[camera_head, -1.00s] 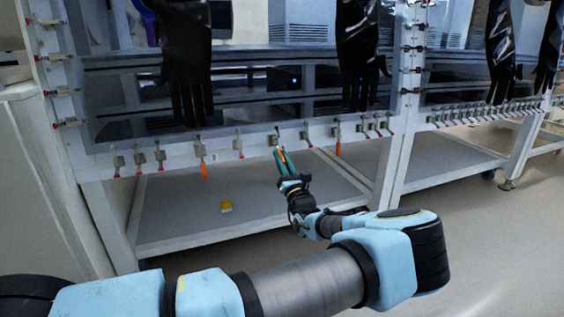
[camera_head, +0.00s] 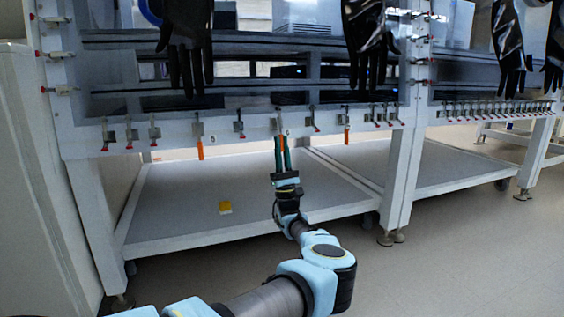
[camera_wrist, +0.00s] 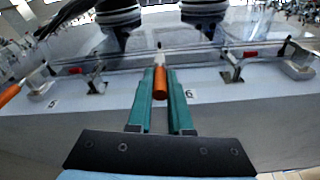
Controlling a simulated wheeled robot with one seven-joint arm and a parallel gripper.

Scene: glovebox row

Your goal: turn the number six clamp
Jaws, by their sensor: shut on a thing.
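The clamp in my grasp has an orange handle (camera_wrist: 160,88) on a metal stem at the lower front rail of the glovebox. My gripper (camera_wrist: 161,92) is shut on this handle, with a teal finger along each side. In the wrist view the handle points towards the camera. In the head view my gripper (camera_head: 282,145) reaches up to the rail from below, and the orange handle (camera_head: 282,143) shows narrowly between the fingers. A small white label (camera_wrist: 191,94) sits just right of the handle; I cannot read its number surely.
Red-tipped clamps flank it on the rail, one to the left (camera_head: 239,127) and one to the right (camera_head: 313,122). Other orange handles hang at the left (camera_head: 200,149) and right (camera_head: 347,135). A yellow block (camera_head: 225,207) lies on the lower shelf (camera_head: 170,225). Black gloves (camera_head: 187,60) hang above.

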